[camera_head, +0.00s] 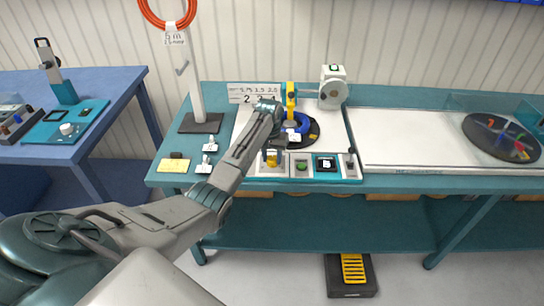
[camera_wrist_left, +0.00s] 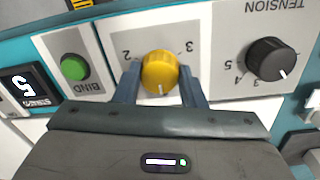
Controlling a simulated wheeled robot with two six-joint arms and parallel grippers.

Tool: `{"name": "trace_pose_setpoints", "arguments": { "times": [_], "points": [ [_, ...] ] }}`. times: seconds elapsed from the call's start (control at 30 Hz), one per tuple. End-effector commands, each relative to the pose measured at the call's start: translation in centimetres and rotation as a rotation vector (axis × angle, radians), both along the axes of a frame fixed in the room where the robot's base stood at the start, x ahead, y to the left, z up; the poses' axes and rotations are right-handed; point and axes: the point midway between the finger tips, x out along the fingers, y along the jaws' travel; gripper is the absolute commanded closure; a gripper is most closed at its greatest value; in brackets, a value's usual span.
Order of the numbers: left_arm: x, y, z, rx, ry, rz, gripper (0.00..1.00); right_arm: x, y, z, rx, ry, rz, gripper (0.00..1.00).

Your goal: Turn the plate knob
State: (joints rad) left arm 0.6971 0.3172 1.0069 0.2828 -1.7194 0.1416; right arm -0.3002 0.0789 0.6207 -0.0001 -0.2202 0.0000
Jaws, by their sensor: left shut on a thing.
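The plate knob (camera_wrist_left: 160,72) is a round yellow knob with a white pointer mark. It sits on a pale panel printed with upside-down numerals, 2 and 3 among them. In the wrist view the mark points down, toward my gripper. My left gripper (camera_wrist_left: 160,84) is shut on the knob, one dark finger on each side. In the head view the yellow knob (camera_head: 271,157) shows at the front of the machine's panel, beneath my left wrist; the fingers are hard to make out there. My right gripper is not in view.
The head view shows a lever (camera_head: 351,161), a dark plate with a blue coil (camera_head: 303,121), a white stand (camera_head: 194,75) and a yellow pad (camera_head: 173,166).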

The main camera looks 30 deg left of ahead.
Motion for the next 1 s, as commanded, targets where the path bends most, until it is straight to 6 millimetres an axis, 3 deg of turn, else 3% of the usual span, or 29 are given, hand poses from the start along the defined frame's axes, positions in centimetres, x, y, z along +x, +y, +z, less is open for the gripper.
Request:
{"name": "trace_pose_setpoints", "arguments": {
  "times": [0.37,1.0],
  "points": [
    [0.1,0.0,0.4,-0.001,-0.001,-0.215,0.86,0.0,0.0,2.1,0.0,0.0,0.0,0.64],
    [0.2,0.1,0.3,-0.001,-0.001,-0.821,0.86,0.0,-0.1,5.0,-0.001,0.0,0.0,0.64]
  ]
}}
